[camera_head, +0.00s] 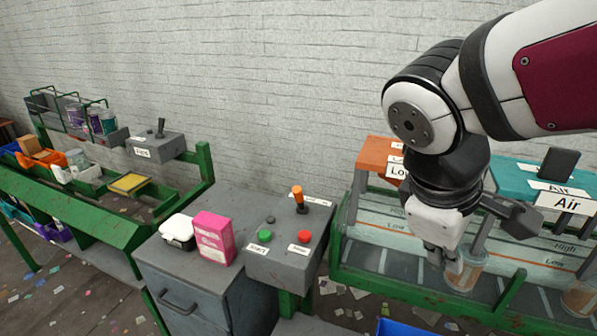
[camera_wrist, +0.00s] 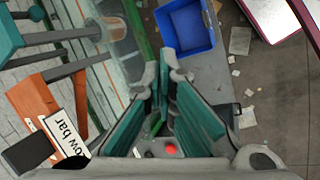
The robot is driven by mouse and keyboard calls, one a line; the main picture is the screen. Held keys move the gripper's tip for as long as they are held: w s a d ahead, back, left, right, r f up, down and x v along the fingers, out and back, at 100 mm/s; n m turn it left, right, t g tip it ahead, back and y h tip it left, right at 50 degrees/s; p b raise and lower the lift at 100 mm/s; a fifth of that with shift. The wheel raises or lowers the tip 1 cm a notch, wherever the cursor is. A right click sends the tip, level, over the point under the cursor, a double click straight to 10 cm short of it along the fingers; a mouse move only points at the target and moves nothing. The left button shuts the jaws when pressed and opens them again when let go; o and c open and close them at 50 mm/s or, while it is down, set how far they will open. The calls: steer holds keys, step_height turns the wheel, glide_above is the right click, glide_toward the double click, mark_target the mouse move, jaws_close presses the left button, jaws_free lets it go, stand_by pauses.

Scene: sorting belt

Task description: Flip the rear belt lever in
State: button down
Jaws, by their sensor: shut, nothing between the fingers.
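In the head view, a black-handled lever (camera_head: 160,128) stands on a grey box (camera_head: 156,146) at the left, behind the green-framed sorting bench. The label on that box is too small to read surely. Another lever, with an orange knob (camera_head: 298,193), stands upright on the grey control box (camera_head: 286,240) in the middle. I cannot tell from the labels which one is the rear belt lever. My gripper (camera_head: 440,258) is right of the control box, pointing down over the belt, apart from both levers. In the wrist view its fingers (camera_wrist: 168,68) are shut and empty.
The control box carries a green button (camera_head: 264,236) and a red button (camera_head: 304,237). A pink box (camera_head: 213,238) and a white container (camera_head: 178,232) stand left of it. The orange "Low bar" block (camera_head: 375,155) and teal "Air" block (camera_head: 520,180) stand near my arm. A blue crate (camera_wrist: 185,25) lies on the floor side.

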mark_target(299, 200)
steer(key=w+a+f+n+t+h+b, duration=0.4)
steer(key=w+a+f+n, duration=0.2)
steer(key=w+a+n, duration=0.5)
steer(key=w+a+f+n+t, duration=0.1)
steer(key=a+f+n+t, duration=0.1)
steer(key=a, duration=0.4)
steer(key=w+a+f+n+t+y+b, duration=0.1)
steer(key=w+a+f+n+t, duration=0.1)
steer(key=a+n, duration=0.2)
steer(key=w+a+f+n+t+b, duration=0.1)
steer(key=w+a+f+n+t, duration=0.1)
steer(key=a, duration=0.7)
steer(key=shift+a+f+n+y, duration=0.15)
steer(key=shift+f+n+y, duration=0.15)
steer(key=shift+n, duration=0.2)
steer(key=b+x, duration=0.1)
steer(key=x, duration=0.9)
steer(key=shift+w+d+r, duration=0.55)
steer(key=shift+w+d, duration=0.15)
steer(key=shift+w, duration=0.15)
steer(key=shift+w+d+r, duration=0.3)
steer(key=shift+w+d, duration=0.05)
steer(key=shift+w, duration=0.25)
steer(key=shift+r, duration=0.15)
